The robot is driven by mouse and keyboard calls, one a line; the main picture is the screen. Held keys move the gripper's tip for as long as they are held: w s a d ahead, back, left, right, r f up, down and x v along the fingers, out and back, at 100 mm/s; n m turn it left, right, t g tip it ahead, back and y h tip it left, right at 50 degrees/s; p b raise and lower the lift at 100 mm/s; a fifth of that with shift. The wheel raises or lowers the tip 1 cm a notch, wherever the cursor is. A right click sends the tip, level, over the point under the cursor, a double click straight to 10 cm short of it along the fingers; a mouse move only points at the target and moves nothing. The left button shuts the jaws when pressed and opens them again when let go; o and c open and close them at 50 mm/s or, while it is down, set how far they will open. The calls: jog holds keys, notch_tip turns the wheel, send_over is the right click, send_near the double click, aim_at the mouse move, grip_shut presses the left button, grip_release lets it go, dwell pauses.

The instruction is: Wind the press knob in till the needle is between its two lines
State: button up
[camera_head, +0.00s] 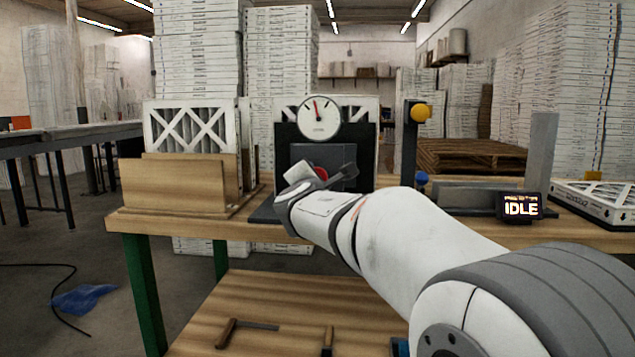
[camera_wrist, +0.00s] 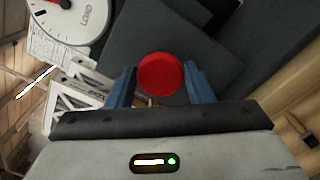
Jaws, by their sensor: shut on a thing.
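The press (camera_head: 357,140) is a black block on the bench with a round white gauge (camera_head: 319,117) on top. Its red needle (camera_head: 316,109) points up, slightly left; the two lines are too small to make out clearly. The red press knob (camera_head: 322,174) shows low on the press front, partly hidden by my gripper (camera_head: 318,178). In the wrist view, the round red knob (camera_wrist: 160,74) sits between the two blue fingers of my gripper (camera_wrist: 160,80), which are shut on it. The gauge is cut off at that view's top left (camera_wrist: 70,17).
A wooden holder (camera_head: 178,187) with boxed filters stands left of the press. To the right are a black post with a yellow knob (camera_head: 421,112), a blue ball (camera_head: 421,178), a display reading IDLE (camera_head: 520,206) and a flat filter (camera_head: 600,202). The lower shelf (camera_head: 285,300) holds tools.

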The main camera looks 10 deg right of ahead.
jog(key=o, duration=1)
jog(key=v, duration=0.7)
jog(key=shift+s+a+p, duration=0.1)
jog(key=shift+s+p, duration=0.25)
jog(key=shift+p, duration=0.05)
